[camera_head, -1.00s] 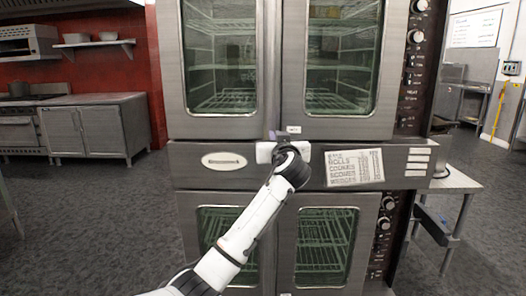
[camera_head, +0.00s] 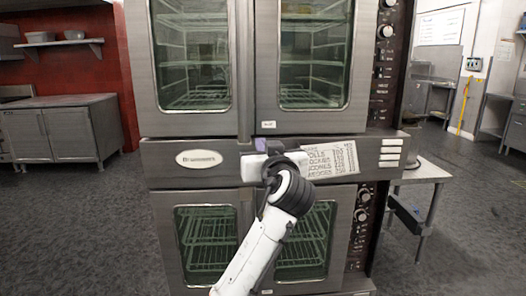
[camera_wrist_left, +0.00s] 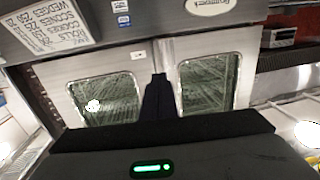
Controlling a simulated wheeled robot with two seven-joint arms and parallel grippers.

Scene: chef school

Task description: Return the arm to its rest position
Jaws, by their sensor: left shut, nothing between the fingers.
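My left arm comes up from the bottom of the head view, white with black joints. My left gripper (camera_head: 262,150) is in front of the band between the upper and lower ovens, left of the printed sheet. The white wrist hides part of the band. My right gripper is not in view.
A steel double oven (camera_head: 197,159) with shut glass doors fills the middle. A printed sheet (camera_head: 330,159) is on its band. A steel side table (camera_head: 425,172) stands at right, and a steel cabinet (camera_head: 60,130) at left. Grey floor is open on both sides.

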